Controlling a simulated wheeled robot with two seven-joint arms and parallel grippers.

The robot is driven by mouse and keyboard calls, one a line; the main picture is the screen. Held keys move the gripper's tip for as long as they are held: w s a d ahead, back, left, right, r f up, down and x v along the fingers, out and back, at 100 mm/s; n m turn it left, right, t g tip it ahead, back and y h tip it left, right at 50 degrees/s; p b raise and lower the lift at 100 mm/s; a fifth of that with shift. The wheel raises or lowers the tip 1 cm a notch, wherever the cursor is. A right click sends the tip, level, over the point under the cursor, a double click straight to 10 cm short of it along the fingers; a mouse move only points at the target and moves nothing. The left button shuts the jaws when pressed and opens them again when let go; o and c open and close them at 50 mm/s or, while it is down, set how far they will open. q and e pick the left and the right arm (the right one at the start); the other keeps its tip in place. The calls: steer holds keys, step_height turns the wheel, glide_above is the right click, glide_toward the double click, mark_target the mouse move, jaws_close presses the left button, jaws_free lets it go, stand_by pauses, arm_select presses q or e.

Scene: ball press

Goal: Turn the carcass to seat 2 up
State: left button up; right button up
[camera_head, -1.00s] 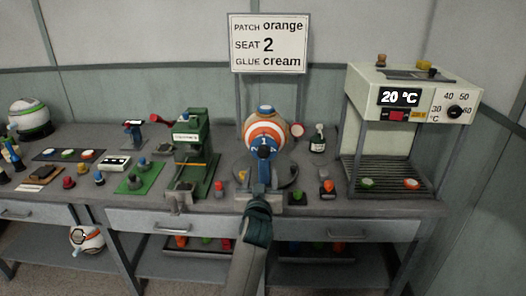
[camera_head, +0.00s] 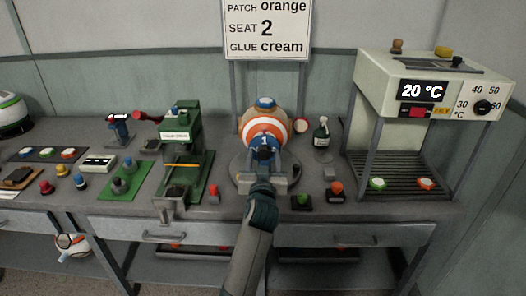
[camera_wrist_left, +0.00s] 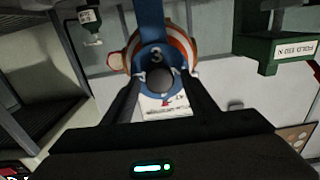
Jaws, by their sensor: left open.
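The carcass (camera_head: 266,123) is a ball with orange, white and blue bands, sitting on a grey round stand (camera_head: 240,171) on the bench. My left gripper (camera_head: 264,163) is at the front of the carcass. Its open fingers (camera_wrist_left: 165,82) lie on either side of the blue part; I cannot tell whether they touch it. My right gripper is not in view.
A sign (camera_head: 267,28) reads patch orange, seat 2, glue cream. A green press (camera_head: 182,150) stands left of the stand. A small dark bottle (camera_head: 321,133) and an oven-like machine (camera_head: 408,85) reading 20 °C stand to the right. Small coloured pieces lie along the front edge.

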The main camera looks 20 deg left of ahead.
arm_select(q)
steer(key=shift+w, duration=0.3)
steer(key=shift+c, duration=0.9)
jaws_close()
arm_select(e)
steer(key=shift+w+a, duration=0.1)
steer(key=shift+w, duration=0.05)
arm_select(q)
steer(key=shift+a+r, duration=0.1)
